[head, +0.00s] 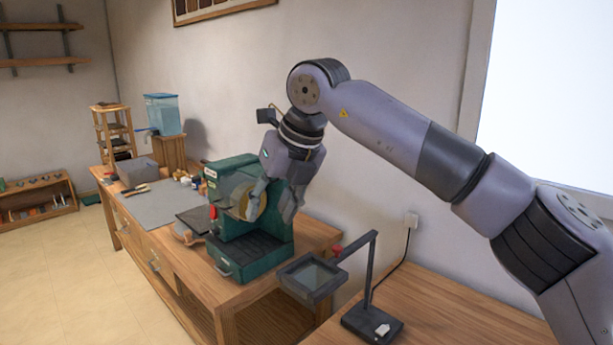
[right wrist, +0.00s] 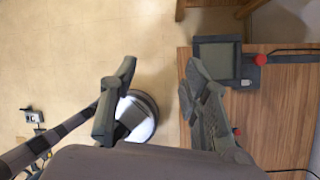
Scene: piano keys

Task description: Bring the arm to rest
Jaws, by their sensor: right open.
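My right arm (head: 390,130) reaches in from the right of the head view and bends down at its raised elbow joint. My right gripper (head: 272,207) points downward in front of the green machine in that view; whether it touches the machine cannot be told there. My left gripper cannot be made out in either view.
The green machine (head: 250,246) stands on a wooden workbench (head: 231,291). A dark stand with a square framed head (head: 312,277) stands on a nearer wooden table (head: 440,310); it also shows in the right wrist view (right wrist: 219,60). Tiled floor (head: 60,270) is clear at left.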

